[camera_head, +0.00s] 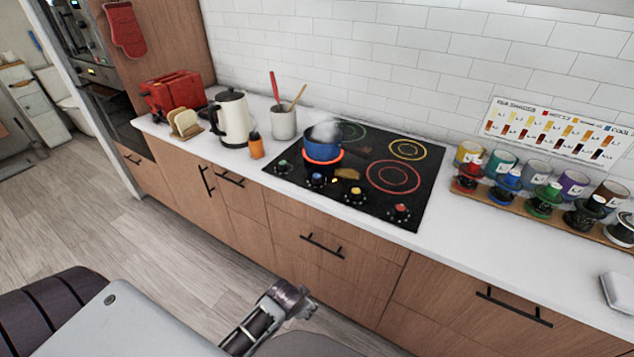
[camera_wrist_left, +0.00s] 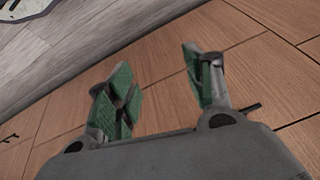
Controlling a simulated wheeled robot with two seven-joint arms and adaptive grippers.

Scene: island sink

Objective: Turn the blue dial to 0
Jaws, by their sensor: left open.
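The blue dial (camera_head: 317,180) is on the front edge of the black cooktop (camera_head: 385,155), between a green dial (camera_head: 283,167) and a yellow dial (camera_head: 355,196). Its setting is too small to read. A blue pot (camera_head: 322,143) with steam above it stands on a glowing orange burner behind the dial. My left gripper (camera_head: 292,298) is low in front of the cabinets, well short of the cooktop. In the left wrist view my left gripper (camera_wrist_left: 160,85) is open and empty, with green finger pads apart and wooden cabinet fronts beyond. My right gripper does not show.
A red dial (camera_head: 400,213) is at the cooktop's right front. A kettle (camera_head: 232,117), an orange bottle (camera_head: 256,146) and a utensil crock (camera_head: 283,122) stand to the left. Several paint jars crowd a wooden rack (camera_head: 590,233) at right. The white counter (camera_head: 490,255) between is clear.

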